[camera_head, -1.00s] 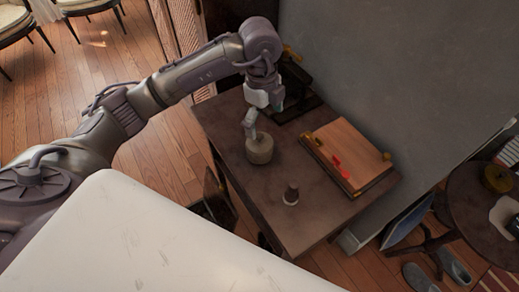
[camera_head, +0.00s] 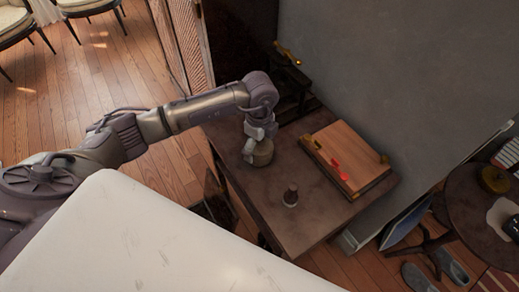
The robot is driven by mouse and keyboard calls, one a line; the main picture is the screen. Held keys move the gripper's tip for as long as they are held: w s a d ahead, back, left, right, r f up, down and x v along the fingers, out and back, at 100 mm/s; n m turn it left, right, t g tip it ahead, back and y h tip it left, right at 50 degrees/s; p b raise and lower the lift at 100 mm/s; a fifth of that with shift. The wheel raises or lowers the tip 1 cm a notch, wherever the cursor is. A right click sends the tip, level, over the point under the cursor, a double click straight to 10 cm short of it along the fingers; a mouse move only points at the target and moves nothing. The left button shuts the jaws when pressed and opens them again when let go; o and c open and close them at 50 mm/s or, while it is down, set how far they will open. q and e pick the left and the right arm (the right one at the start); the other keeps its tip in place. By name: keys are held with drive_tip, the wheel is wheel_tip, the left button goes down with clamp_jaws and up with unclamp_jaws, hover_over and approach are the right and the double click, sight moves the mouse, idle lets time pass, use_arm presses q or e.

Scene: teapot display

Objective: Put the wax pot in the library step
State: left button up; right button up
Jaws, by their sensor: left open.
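A squat, round grey-brown pot (camera_head: 263,154), which looks like the wax pot, stands upright on the dark table (camera_head: 312,233). My left gripper (camera_head: 252,150) is open at its top, coming from above, and hides part of it. I cannot tell whether the fingers touch it. A dark, stepped wooden piece (camera_head: 293,98) with a brass-coloured part on top stands at the table's back; it may be the library step, but I cannot tell for sure. My right gripper is not in view.
A wooden board or box (camera_head: 347,158) with brass-coloured corners and red pieces lies on the table's right. A small dark brown object (camera_head: 291,195) stands near the front. A round side table (camera_head: 462,207) is at the far right. The table's front is mostly bare.

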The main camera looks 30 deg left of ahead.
use_arm(q)
drive_tip(key=shift+f, duration=0.7)
drive_tip(key=shift+r, duration=0.1)
drive_tip(key=c, duration=1.6)
